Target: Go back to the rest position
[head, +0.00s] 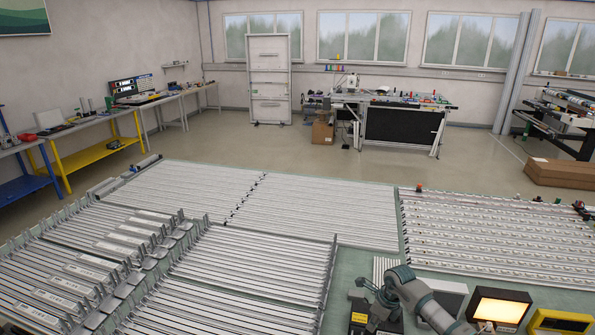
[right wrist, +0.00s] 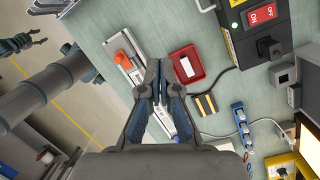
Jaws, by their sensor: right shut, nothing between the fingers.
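My right gripper (head: 370,288) is at the lower right of the head view, above the near part of the green table (head: 350,262). In the right wrist view its two fingers (right wrist: 158,80) are together with nothing between them. They point over the table top, near a red tray (right wrist: 186,66) and a pale rail with an orange part (right wrist: 122,58). My left arm does not show in the head view. A dark gripper, apparently my left one (right wrist: 22,43), shows small at the left edge of the right wrist view; its fingers are too small to judge.
Long aluminium frames (head: 250,262) and a panel with rows of lights (head: 490,235) cover much of the table. A switch box (right wrist: 262,25) and blue device (right wrist: 240,118) show in the right wrist view.

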